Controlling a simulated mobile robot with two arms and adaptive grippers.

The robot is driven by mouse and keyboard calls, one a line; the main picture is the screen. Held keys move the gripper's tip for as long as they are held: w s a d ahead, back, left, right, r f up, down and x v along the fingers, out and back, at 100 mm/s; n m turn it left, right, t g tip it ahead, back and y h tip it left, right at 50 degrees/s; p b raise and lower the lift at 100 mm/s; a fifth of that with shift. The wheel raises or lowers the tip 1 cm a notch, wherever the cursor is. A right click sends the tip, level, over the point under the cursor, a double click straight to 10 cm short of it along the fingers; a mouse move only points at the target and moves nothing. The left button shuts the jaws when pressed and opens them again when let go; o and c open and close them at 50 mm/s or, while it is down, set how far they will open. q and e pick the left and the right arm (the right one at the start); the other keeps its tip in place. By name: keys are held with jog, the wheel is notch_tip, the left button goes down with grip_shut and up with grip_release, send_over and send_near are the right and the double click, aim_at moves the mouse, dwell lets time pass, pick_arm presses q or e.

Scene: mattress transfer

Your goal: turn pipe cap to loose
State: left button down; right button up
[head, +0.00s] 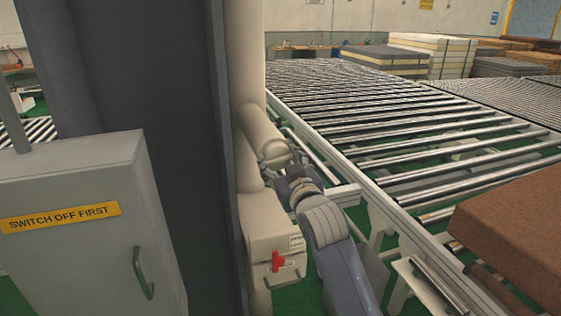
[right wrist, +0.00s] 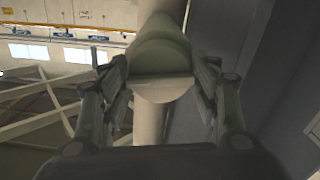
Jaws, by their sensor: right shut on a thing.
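The pipe cap (head: 274,151) sits on the end of a short branch (head: 258,128) that slants out from a tall cream pipe (head: 245,60). My right gripper (head: 287,172) is at the cap, its arm reaching up from the bottom of the head view. In the right wrist view the cap (right wrist: 162,82) is round, pale grey-green, with a straight raised bar across its face. The right gripper's fingers (right wrist: 162,75) stand on both sides of it, shut on it. The cap's far side is hidden. My left gripper is not in view.
A grey cabinet (head: 75,220) marked "SWITCH OFF FIRST" and a dark column (head: 165,150) stand left of the pipe. A roller conveyor (head: 390,120) and brown block (head: 520,225) lie right.

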jog(key=shift+r+m, duration=0.1)
jog(key=shift+m, duration=1)
jog(key=o, duration=1.1)
jog(key=shift+s+d, duration=0.1)
jog(key=shift+s, duration=0.25)
jog(key=v, duration=1.1)
jog(key=shift+s, duration=0.1)
